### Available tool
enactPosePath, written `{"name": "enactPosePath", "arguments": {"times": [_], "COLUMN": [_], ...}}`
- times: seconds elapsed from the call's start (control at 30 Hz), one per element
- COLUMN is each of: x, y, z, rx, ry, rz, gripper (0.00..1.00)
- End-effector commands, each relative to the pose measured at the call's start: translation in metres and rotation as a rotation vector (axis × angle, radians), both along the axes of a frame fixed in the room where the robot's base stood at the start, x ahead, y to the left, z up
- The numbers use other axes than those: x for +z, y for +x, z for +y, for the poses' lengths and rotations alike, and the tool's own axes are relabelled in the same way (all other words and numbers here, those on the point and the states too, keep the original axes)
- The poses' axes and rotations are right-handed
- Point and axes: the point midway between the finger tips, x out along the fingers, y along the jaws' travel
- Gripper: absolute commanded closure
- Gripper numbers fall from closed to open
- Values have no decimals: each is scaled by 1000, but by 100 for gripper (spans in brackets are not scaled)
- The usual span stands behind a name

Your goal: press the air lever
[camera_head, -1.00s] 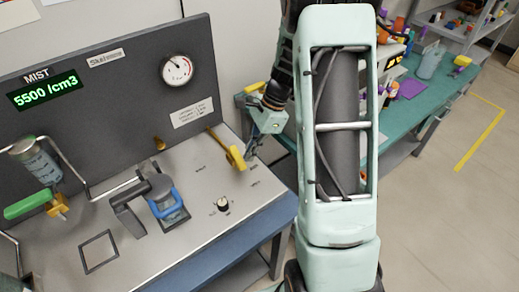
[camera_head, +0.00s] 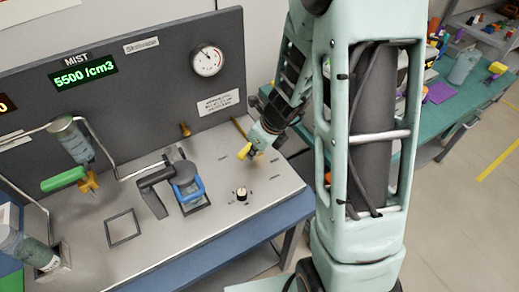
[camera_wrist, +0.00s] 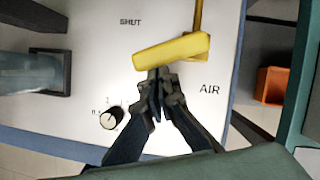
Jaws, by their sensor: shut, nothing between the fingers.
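The air lever has a yellow handle (camera_head: 244,151) on a thin rod at the right end of the grey bench panel. In the wrist view the yellow handle (camera_wrist: 172,51) lies across the upper middle, between the printed words SHUT and AIR. My gripper (camera_wrist: 158,75) is shut and empty, its fingertips at the handle's lower edge in that view. I cannot tell whether they touch it. In the head view my gripper (camera_head: 257,147) is just right of the handle and partly hides it.
A black knob (camera_head: 242,194) stands on the panel near the lever. A display (camera_head: 84,74) reads 5500 /cm3. A round gauge (camera_head: 208,61) is on the upright board. An orange bin (camera_wrist: 271,86) is below, right.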

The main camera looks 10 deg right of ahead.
Motion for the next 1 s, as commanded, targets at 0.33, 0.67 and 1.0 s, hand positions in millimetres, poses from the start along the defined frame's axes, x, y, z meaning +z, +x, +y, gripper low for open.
{"name": "enactPosePath", "arguments": {"times": [0.33, 0.67, 1.0], "x": [1, 0, 0], "y": [8, 12, 14], "z": [16, 23, 24], "rx": [-133, -129, -128], "ry": [1, 0, 1], "rz": [1, 0, 0], "gripper": [100, 100, 100]}}
